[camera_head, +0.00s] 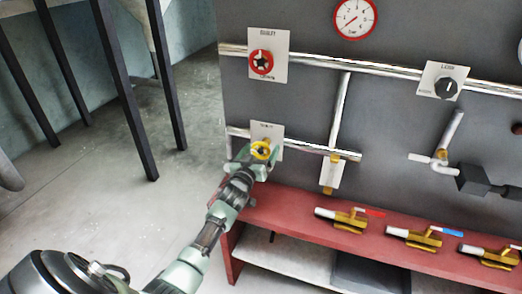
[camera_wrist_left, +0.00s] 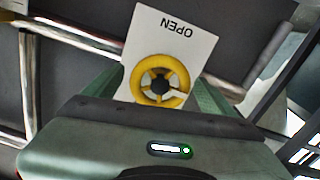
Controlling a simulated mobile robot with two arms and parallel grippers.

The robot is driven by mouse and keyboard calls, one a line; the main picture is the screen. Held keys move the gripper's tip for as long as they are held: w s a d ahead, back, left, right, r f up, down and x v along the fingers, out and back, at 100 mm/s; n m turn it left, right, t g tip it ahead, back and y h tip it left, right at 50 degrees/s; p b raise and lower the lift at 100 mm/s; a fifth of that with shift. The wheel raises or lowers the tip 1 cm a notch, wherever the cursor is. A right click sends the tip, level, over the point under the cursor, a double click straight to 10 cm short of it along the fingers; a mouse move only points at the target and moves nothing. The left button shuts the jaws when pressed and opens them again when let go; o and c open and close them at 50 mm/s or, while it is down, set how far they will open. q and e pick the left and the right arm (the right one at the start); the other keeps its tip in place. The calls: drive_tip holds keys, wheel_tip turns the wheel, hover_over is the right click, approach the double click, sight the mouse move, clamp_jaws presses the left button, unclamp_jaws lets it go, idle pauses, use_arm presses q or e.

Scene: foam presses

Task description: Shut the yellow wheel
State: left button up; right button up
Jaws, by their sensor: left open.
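The yellow wheel (camera_head: 261,150) is a small handwheel on a white plate (camera_head: 268,130) on the lower pipe of the grey panel. In the left wrist view the yellow wheel (camera_wrist_left: 160,80) sits in front of the gripper body, with its plate (camera_wrist_left: 165,38) reading OPEN upside down. My left gripper (camera_head: 256,156) is open at the wheel, with the wheel between its green fingers as seen from the wrist. I cannot tell whether the fingers touch the rim. In the head view the gripper hides part of the wheel and plate. My right gripper is not in view.
A red wheel (camera_head: 261,62) sits above on the upper pipe (camera_head: 390,70). A black knob (camera_head: 446,88) and a gauge (camera_head: 355,17) are further right. Below, a red shelf (camera_head: 285,205) carries several brass valves (camera_head: 350,219). Dark table legs (camera_head: 125,95) stand at left; the floor between is clear.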

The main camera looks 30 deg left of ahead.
use_arm(q)
drive_tip(key=c, duration=1.4)
drive_tip(key=shift+m, duration=0.3)
drive_tip(key=m, duration=0.3)
drive_tip(key=shift+f+m+b, duration=0.1)
drive_tip(key=shift+m+b, duration=0.25)
drive_tip(key=shift+m, duration=0.05)
drive_tip(key=m, duration=0.4)
drive_tip(key=shift+b, duration=0.4)
drive_tip(key=m, duration=0.5)
drive_tip(key=shift+b, duration=0.4)
drive_tip(key=shift+m, duration=2.3)
